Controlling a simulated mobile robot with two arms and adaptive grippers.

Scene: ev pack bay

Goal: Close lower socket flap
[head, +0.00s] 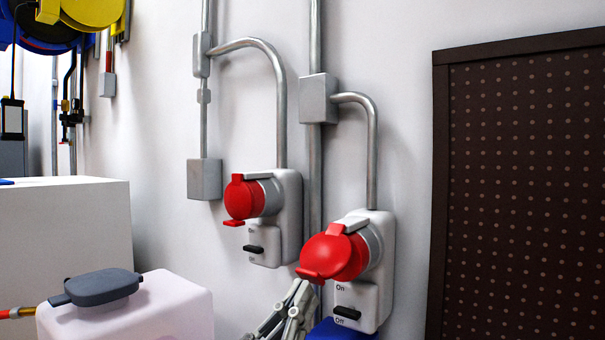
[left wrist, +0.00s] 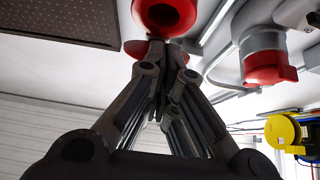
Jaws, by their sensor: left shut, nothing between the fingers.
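The lower socket (head: 371,247) is the right one of two on the wall. Its red flap (head: 325,256), hinged at the top, looks tilted outward from the red socket mouth; the exact gap is hard to judge. My left gripper (head: 300,288) is shut and empty, its fingertips just below the flap's lower front edge. In the left wrist view the fingertips (left wrist: 155,47) overlap part of a red rim (left wrist: 134,48), beside the socket's round red mouth (left wrist: 164,14). I cannot tell whether they touch. My right gripper is not in view.
The upper socket (head: 271,196) with its red cap is close on the left. Grey conduits run up the wall. A dark perforated board (head: 530,190) hangs at right. A white container (head: 130,315) with a grey lid stands at lower left. Something blue (head: 342,331) is under the socket.

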